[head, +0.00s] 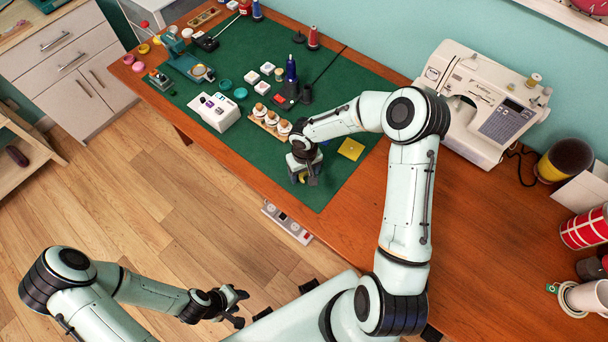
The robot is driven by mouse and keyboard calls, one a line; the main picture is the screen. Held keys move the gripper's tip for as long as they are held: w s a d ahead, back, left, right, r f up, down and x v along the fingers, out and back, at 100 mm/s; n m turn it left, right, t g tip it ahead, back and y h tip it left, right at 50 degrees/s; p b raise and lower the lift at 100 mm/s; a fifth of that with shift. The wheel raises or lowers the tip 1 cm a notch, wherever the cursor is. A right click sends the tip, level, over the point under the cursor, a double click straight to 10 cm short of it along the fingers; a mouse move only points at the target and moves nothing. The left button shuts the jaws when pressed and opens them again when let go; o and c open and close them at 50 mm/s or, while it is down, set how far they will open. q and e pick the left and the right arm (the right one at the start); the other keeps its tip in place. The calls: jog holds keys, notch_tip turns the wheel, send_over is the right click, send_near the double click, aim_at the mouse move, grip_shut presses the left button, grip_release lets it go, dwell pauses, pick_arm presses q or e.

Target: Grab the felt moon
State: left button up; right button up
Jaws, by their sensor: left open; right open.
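I cannot clearly make out a felt moon in the head view. A flat yellow piece (350,149) lies on the green cutting mat (345,185), just right of my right gripper; it looks square, and I cannot tell whether it is felt. My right gripper (304,179) is open and points down over the mat near its front edge. A small yellowish patch shows at its fingertips, too small to identify, and the gripper hides part of the mat there. My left gripper (238,308) is open and empty, low over the floor in front of the table.
A white sewing machine (480,100) stands at the back right of the wooden table (480,240). Left of my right gripper are a rack of white spools (270,117) and a white box (214,111). A power strip (287,222) is at the table's front edge.

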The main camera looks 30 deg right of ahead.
jog(key=shift+f, duration=0.1)
jog(key=c, duration=1.1)
jog(key=shift+c, duration=0.2)
